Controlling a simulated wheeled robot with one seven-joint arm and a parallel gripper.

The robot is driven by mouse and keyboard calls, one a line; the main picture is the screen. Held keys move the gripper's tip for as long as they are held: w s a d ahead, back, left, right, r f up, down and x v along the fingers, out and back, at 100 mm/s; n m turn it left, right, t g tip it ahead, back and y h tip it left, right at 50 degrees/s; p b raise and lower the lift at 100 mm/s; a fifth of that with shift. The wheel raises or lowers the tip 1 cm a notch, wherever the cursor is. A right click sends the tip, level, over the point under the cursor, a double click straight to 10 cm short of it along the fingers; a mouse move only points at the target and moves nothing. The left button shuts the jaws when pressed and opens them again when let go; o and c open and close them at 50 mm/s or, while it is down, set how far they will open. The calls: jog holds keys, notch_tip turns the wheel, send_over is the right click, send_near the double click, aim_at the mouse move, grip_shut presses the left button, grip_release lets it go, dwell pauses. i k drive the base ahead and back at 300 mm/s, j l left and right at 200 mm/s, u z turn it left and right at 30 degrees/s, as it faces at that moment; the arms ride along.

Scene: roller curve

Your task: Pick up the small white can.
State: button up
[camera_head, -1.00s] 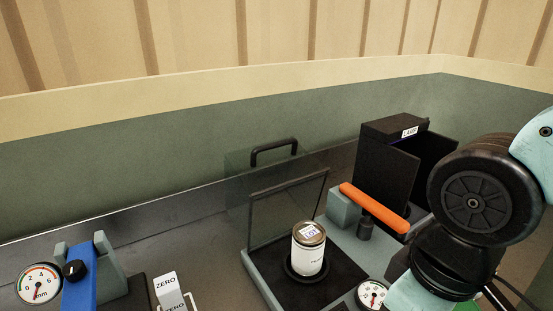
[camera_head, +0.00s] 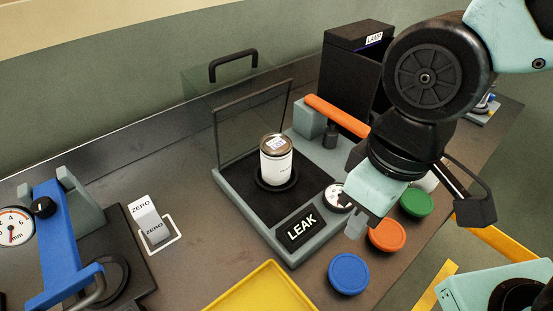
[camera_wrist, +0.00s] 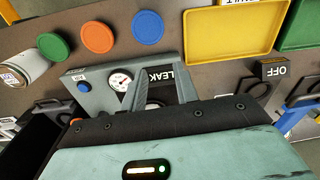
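A white can (camera_head: 277,167) with a dark lid stands upright on the black pad of the leak tester (camera_head: 238,190). A second white can (camera_wrist: 30,68) lies at the left of the wrist view, beside the green disc. In the head view a pale thing behind my gripper, mostly hidden, may be this can. My gripper (camera_head: 358,222) hangs to the right of the tester, apart from the can on it. In the wrist view my two fingers (camera_wrist: 158,70) are spread with nothing seen held between them.
Blue (camera_head: 348,273), orange (camera_head: 386,235) and green (camera_head: 416,202) discs lie right of the tester. A yellow tray (camera_head: 262,288) is at the front. A clear guard (camera_head: 252,120), an orange handle (camera_head: 336,115) and a black lamp box (camera_head: 352,65) stand around the can. A blue gauge stand (camera_head: 62,235) is at left.

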aim_at(275, 147)
jog(key=i+l, duration=0.2)
jog(key=l, duration=0.2)
jog(key=i+l, duration=0.15)
jog(key=l, duration=0.2)
jog(key=i+l, duration=0.2)
jog(key=l, duration=0.2)
jog(key=u, duration=0.45)
jog(key=l+u, duration=0.1)
jog(key=u, duration=0.4)
jog(key=l+u, duration=0.1)
jog(key=u, duration=0.85)
jog(key=l+u, duration=0.1)
jog(key=u, duration=0.35)
